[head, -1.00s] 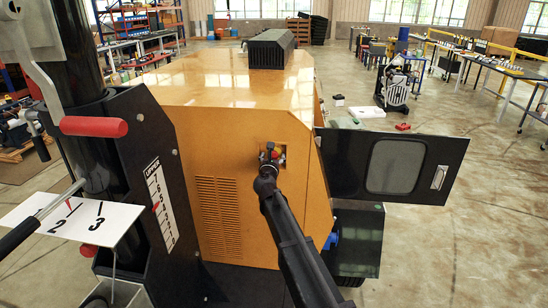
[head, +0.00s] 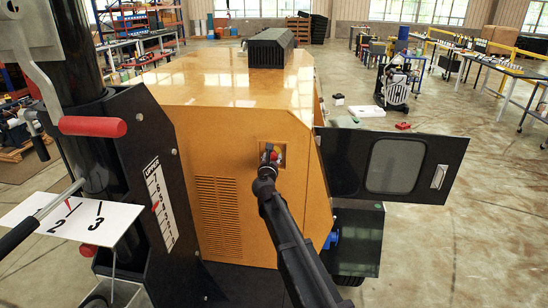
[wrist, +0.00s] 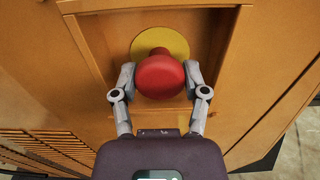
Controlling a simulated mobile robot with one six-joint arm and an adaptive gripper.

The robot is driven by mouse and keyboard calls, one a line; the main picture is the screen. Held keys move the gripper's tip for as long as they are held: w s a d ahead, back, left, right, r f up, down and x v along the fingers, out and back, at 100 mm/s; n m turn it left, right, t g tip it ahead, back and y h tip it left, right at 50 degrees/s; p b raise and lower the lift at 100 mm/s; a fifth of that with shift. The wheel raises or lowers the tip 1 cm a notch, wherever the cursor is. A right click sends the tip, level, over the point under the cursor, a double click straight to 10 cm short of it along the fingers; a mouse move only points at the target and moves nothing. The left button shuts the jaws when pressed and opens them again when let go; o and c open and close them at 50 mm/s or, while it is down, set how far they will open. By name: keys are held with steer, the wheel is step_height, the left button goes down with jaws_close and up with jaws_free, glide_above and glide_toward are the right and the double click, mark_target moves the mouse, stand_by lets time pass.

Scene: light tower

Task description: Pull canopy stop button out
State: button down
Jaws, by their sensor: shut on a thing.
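The canopy stop button is a red mushroom head (wrist: 160,75) in front of a round yellow plate (wrist: 160,42), inside a square recess in the orange canopy (head: 235,110). In the wrist view my gripper (wrist: 160,80) has one finger on each side of the red head, shut on it. In the head view the red button (head: 272,156) shows just past the end of my arm, and the fingers are mostly hidden there.
An open black door panel with a window (head: 395,165) stands to the right of the canopy. A black mast with a red-handled crank (head: 93,126) and a white numbered plate (head: 85,220) stand at the left. Vent slots (head: 217,215) lie left of the recess.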

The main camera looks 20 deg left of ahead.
steer(key=shift+s+d, duration=0.1)
steer(key=shift+s, duration=0.05)
steer(key=shift+c, duration=0.4)
jaws_free()
steer(key=shift+s, duration=0.1)
steer(key=v, duration=1.1)
steer(key=shift+s, duration=0.35)
